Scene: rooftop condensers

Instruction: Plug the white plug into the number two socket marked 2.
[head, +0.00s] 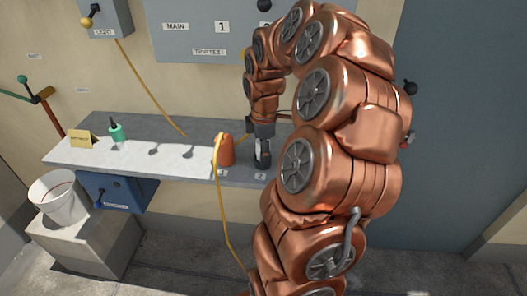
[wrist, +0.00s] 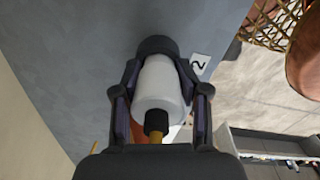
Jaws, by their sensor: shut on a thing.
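My gripper (wrist: 157,85) is shut on the white plug (wrist: 160,85), with a finger on each side of it. A yellow cord with a dark collar leaves the plug's rear end. The plug's far end meets a dark round socket (wrist: 157,45); how deep it sits cannot be told. A white label marked 2 (wrist: 201,65) is beside that socket. In the head view my gripper (head: 262,157) points down at the grey shelf's front edge, just behind the number 2 label (head: 260,177). There it mostly hides the plug and socket.
An orange plug (head: 225,150) with a yellow cord stands close left of my gripper, by another label. A green-topped item (head: 116,131) and a yellow card (head: 80,139) are on the shelf (head: 178,165). A white bucket (head: 53,196) stands at lower left. A panel (head: 200,45) hangs above.

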